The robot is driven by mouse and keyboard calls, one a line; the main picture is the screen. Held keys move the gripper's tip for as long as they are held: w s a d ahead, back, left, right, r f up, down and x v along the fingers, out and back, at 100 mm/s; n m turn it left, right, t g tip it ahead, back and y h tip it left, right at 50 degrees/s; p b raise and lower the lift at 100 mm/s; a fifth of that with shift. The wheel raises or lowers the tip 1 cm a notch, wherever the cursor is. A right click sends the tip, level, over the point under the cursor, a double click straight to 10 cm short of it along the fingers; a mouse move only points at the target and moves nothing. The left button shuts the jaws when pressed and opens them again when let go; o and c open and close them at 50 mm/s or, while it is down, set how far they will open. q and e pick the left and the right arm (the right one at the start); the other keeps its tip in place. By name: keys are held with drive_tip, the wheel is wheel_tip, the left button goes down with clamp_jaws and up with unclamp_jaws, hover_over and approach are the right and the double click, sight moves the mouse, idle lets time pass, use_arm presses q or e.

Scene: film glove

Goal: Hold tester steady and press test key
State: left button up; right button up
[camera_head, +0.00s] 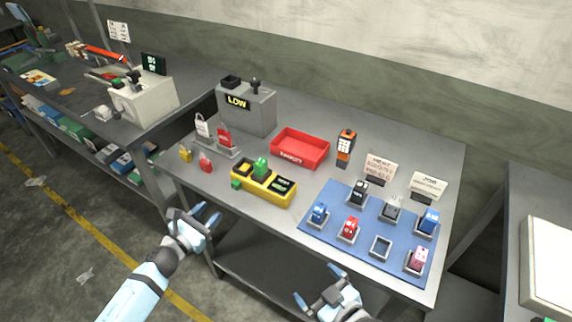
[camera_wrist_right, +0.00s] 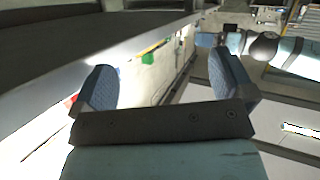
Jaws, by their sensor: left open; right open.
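An upright orange-and-black device with a pale keypad (camera_head: 346,143) stands on the grey bench, right of the red tray; it looks like a handheld tester. A yellow block (camera_head: 276,196) with dark recesses and a green piece (camera_head: 260,166) on it lies nearer the front edge; I cannot tell whether it is the tester. A test key is too small to make out. My left gripper (camera_head: 207,214) is open and empty, in front of the bench's left front corner. My right gripper (camera_head: 318,285) is open in front of the bench; its spread fingers show empty in the right wrist view (camera_wrist_right: 160,82).
A red tray (camera_head: 300,149) and a grey box marked LOW (camera_head: 248,108) stand at the back. A blue mat (camera_head: 340,239) holds several small coloured items in holders. Other benches flank this one.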

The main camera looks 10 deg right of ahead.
drive_tip(key=w+a+r+n+g+y, duration=0.1)
drive_tip(key=w+a+r+n+y, duration=0.5)
drive_tip(key=r+n, duration=0.35)
drive_tip(key=w+a+r+n+g+y, duration=0.1)
drive_tip(key=w+a+r+n+y, duration=0.2)
drive_tip(key=a+r+n+y, duration=0.55)
drive_tip(key=n+g+h, duration=0.8)
drive_tip(key=n+h, duration=0.9)
drive_tip(key=n, duration=0.4)
approach(279, 184)
drive_tip(key=shift+y, duration=0.25)
drive_tip(key=x, duration=1.2)
drive_tip(key=shift+d+f, duration=0.2)
drive_tip(key=shift+c, duration=0.5)
